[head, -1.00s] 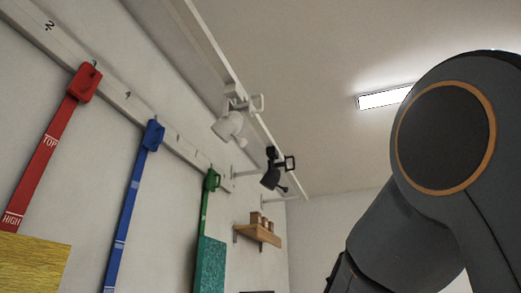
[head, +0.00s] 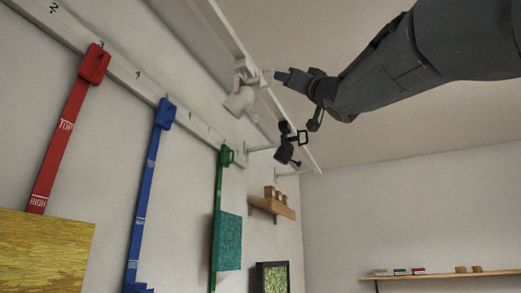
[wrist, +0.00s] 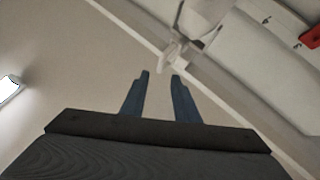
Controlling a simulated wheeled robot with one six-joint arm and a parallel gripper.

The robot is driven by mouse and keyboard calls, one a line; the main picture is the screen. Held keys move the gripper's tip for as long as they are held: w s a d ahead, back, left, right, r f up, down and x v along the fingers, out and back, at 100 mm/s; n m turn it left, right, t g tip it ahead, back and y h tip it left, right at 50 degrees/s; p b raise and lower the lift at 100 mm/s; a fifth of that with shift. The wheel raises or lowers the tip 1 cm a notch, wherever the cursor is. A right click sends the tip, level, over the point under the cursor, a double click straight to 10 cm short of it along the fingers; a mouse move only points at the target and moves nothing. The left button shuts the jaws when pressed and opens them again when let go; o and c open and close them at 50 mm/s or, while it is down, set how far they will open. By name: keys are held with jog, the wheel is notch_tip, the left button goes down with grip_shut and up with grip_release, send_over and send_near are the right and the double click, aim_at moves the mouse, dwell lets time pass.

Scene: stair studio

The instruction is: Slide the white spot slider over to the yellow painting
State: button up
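The white spot slider (head: 240,101) hangs from the white ceiling rail (head: 233,46), left of a black spot (head: 286,150). The yellow painting (head: 42,250) hangs on the left wall at the lower left, below the red strap. My gripper (head: 282,76) is up at the rail, just right of the white spot's handle. In the wrist view my two blue fingers (wrist: 160,76) stand apart with nothing seen between them. The white spot (wrist: 172,52) is just beyond their tips there. Whether the fingertips touch the handle I cannot tell.
A wall rail carries red (head: 68,125), blue (head: 146,185) and green (head: 221,185) straps. A teal painting (head: 228,241) hangs on the green one. A small wooden shelf (head: 272,207) and a long shelf (head: 440,275) are farther back.

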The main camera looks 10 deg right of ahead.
aim_at(256, 78)
jog(key=p+x, duration=0.3)
jog(key=x, duration=0.4)
jog(key=shift+r+p, duration=0.35)
jog(key=shift+w, duration=0.15)
grip_shut()
